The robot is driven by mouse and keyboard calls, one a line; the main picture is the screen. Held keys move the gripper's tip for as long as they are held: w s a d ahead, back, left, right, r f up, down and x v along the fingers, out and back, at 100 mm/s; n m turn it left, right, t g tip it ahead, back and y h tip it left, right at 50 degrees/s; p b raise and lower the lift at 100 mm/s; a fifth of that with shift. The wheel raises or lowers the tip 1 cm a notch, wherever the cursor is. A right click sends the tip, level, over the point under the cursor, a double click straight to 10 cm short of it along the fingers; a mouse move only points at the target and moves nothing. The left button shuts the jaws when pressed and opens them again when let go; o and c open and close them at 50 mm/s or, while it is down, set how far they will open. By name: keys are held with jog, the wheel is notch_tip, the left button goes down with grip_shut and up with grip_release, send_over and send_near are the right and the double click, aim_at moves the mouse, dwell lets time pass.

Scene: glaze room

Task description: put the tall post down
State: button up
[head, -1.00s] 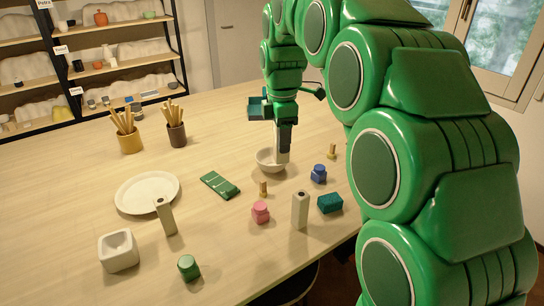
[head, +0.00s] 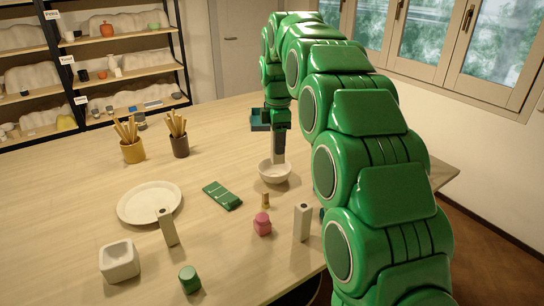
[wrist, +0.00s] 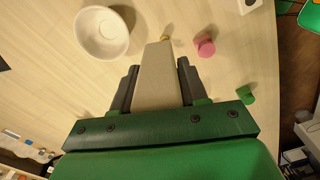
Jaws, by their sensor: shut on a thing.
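The tall post (wrist: 157,75) is pale beige and held between the two dark fingers of my gripper (wrist: 156,88) in the wrist view. In the head view, my gripper (head: 279,140) points down at the far side of the white bowl (head: 275,175). The post (head: 278,157) shows below the fingers, its lower end hidden behind the bowl's rim. I cannot tell whether it touches the table (head: 230,255). In the wrist view, the bowl (wrist: 101,34) is left of the post and apart from it in the picture.
Two other pale posts (head: 167,228) (head: 303,222) stand nearer on the table.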

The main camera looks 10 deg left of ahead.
jog(key=w+a+f, duration=0.3)
jog(key=w+f, duration=0.4)
jog(key=shift+w, duration=0.35)
jog(key=shift+a+f, duration=0.15)
jog(key=shift+w+f, duration=0.15)
jog(key=shift+f, duration=1.45)
jog(key=shift+f, duration=0.15)
jog(key=o, duration=1.2)
